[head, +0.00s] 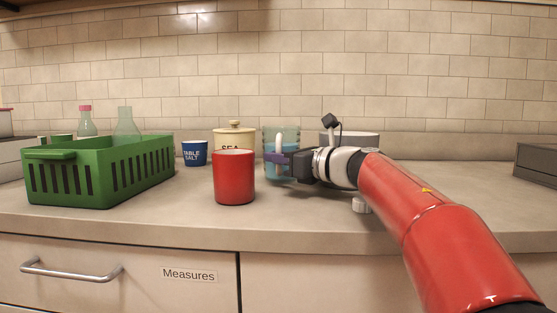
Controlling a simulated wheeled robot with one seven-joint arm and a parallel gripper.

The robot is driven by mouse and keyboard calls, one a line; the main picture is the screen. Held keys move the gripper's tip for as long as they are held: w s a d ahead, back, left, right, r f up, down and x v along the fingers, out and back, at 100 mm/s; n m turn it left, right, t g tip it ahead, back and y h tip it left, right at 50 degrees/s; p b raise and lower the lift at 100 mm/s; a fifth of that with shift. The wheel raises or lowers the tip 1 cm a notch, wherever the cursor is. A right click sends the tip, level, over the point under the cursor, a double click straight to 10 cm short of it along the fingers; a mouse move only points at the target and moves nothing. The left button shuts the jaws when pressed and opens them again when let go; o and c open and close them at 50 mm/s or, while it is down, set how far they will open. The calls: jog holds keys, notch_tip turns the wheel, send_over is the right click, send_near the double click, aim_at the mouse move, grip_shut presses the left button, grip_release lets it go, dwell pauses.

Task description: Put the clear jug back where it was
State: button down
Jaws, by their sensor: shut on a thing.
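The clear jug (291,134) stands upright toward the back of the counter, right of the red canister. It is see-through with a bluish lower part, and a pale handle shows on its left side. My gripper (279,158) reaches in from the right at the jug and is shut on it. The fingers and wrist cover part of the jug's front and right side. I cannot tell whether the jug's base touches the counter.
A red canister (233,178) stands close in front and left. Behind are a "SEA" jar (234,133), a blue table salt tub (194,153) and a grey round container (362,138). A green basket (75,188) is at left. The counter (120,220) is clear along its front.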

jog(key=shift+f, duration=0.15)
jog(key=c, duration=1.5)
grip_release()
jog(key=shift+o, duration=0.2)
jog(key=shift+r, duration=0.25)
jog(key=b+v, duration=0.1)
jog(key=v, duration=1.1)
